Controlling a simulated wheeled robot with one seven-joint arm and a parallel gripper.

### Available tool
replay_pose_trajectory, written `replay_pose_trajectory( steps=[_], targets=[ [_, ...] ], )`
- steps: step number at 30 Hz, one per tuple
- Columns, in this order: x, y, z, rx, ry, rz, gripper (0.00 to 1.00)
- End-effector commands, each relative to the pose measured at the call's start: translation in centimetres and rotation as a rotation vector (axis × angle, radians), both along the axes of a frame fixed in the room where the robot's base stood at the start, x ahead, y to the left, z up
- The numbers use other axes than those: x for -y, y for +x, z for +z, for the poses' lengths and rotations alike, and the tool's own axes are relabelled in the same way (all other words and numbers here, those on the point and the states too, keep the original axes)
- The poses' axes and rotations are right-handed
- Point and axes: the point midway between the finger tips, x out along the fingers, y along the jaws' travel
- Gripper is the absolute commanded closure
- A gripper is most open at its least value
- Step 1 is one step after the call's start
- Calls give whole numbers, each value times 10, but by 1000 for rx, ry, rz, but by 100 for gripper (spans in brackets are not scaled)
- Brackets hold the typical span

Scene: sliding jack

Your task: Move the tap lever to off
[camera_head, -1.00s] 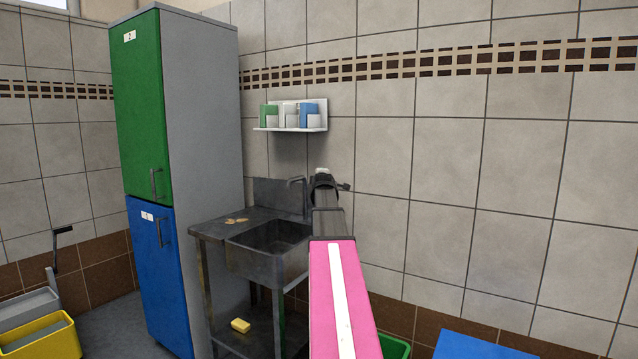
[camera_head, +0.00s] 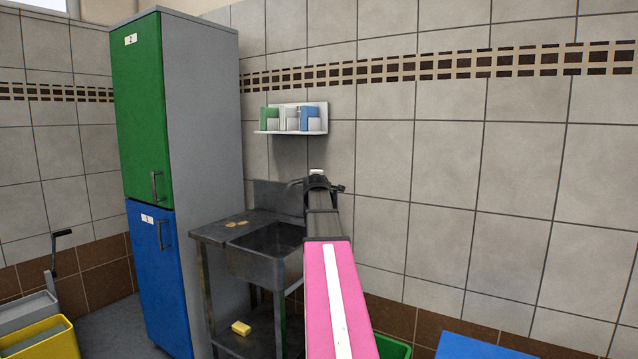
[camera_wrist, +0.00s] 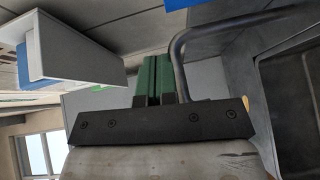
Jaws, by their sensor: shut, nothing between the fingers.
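The tap's dark curved spout (camera_head: 294,184) shows at the back of the metal sink (camera_head: 268,240), just left of my arm's end. My arm hides much of the tap. In the wrist view the grey bent spout pipe (camera_wrist: 181,52) stands just right of my gripper (camera_wrist: 154,62). The green fingers are shut with nothing between them. The gap between fingers and pipe looks small, but I cannot tell whether they touch. I cannot make out the tap lever in either view. In the head view the fingers are hidden behind my wrist.
A white wall shelf (camera_head: 290,130) with several bottles and boxes hangs above the sink; its underside fills the wrist view's left (camera_wrist: 72,50). A tall green and blue cabinet (camera_head: 200,150) stands left. A yellow sponge (camera_head: 241,328) lies below.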

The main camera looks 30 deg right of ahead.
Motion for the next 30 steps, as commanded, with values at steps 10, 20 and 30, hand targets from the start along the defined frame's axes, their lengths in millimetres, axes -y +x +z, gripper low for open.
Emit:
replay_pose_trajectory(
  steps=[10, 20, 30],
  targets=[
    [-34, -74, 10, 0, 1, 0, 100],
    [-63, -137, 22, 0, 1, 0, 100],
    [-81, -176, 30, 0, 1, 0, 100]
  ],
)
